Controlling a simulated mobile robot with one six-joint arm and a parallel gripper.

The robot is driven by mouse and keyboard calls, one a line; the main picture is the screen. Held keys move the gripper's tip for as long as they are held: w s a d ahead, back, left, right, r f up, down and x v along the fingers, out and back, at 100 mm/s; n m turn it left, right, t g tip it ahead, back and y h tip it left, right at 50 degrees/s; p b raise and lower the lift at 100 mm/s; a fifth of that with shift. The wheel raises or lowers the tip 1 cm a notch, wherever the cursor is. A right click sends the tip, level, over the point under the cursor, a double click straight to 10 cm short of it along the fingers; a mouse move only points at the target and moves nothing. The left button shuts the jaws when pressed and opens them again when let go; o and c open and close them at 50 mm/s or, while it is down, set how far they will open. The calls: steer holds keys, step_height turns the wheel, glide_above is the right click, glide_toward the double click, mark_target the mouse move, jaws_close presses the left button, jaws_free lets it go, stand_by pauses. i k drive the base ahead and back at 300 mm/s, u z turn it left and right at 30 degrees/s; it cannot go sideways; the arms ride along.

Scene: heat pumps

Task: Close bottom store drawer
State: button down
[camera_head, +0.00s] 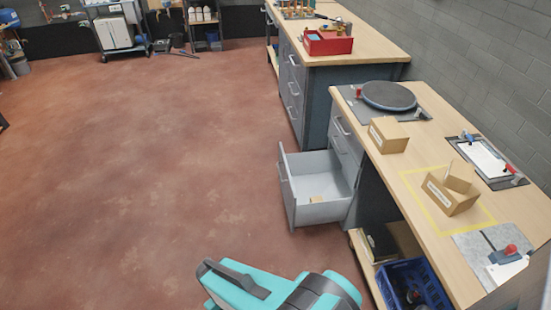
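The bottom store drawer (321,165) is grey and pulled well out to the left of its cabinet under the near workbench. Its front panel (288,198) with a handle faces left, over open floor. A small tan item (317,199) lies inside the drawer. The drawers above it (345,143) look shut. My teal arm shows at the bottom edge, in front of and below the drawer and apart from it. My gripper is not visible.
The near workbench (420,180) carries cardboard boxes (388,135), a round dark plate (389,96) and clamps. A blue crate (412,285) sits on a low shelf right of my arm. A second bench (365,45) stands behind. The red floor (150,180) at left is clear.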

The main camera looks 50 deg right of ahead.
mark_target(302, 176)
steer(key=z, duration=0.1)
steer(key=i, duration=0.95)
steer(key=u, duration=0.1)
